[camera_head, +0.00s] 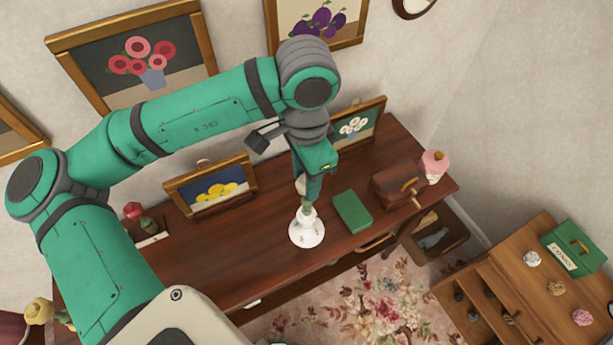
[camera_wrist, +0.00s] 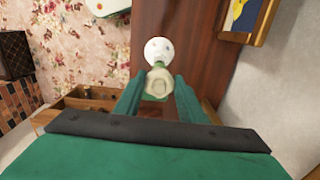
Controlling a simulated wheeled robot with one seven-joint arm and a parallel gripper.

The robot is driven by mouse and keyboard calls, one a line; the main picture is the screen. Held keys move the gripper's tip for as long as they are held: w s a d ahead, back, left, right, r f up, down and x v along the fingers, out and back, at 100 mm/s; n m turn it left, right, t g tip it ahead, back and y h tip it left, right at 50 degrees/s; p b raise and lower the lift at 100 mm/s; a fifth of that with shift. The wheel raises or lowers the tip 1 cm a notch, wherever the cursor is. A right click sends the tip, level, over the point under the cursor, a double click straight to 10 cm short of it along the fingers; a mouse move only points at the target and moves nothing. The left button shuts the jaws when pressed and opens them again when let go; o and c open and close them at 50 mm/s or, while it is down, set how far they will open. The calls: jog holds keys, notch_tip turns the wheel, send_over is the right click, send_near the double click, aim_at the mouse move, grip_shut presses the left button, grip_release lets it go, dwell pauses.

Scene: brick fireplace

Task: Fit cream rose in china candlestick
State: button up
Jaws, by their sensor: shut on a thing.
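The china candlestick (camera_head: 306,231) is white with small reddish marks and stands upright on the dark wooden table. It also shows in the wrist view (camera_wrist: 159,48), just beyond the fingertips. My gripper (camera_head: 310,194) points down right above the candlestick and is shut on the cream rose (camera_wrist: 157,80). The pale bloom sits between the two green fingers (camera_wrist: 157,95), with a bit of green beside it. In the head view the rose (camera_head: 300,184) is mostly hidden by the fingers. A green stem end shows at the candlestick's top; I cannot tell whether it is inside.
A green book (camera_head: 352,212) and a brown box (camera_head: 398,185) lie right of the candlestick. A pink-and-white vessel (camera_head: 434,167) stands at the table's right end. Framed pictures (camera_head: 210,188) stand along the back. The table's front left is clear.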

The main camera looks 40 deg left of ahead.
jog(key=shift+s, duration=0.15)
jog(key=shift+f, duration=1.75)
jog(key=o, duration=1)
jog(key=shift+c, duration=0.2)
notch_tip(320, 180, up, 11)
jog(key=shift+f, duration=0.1)
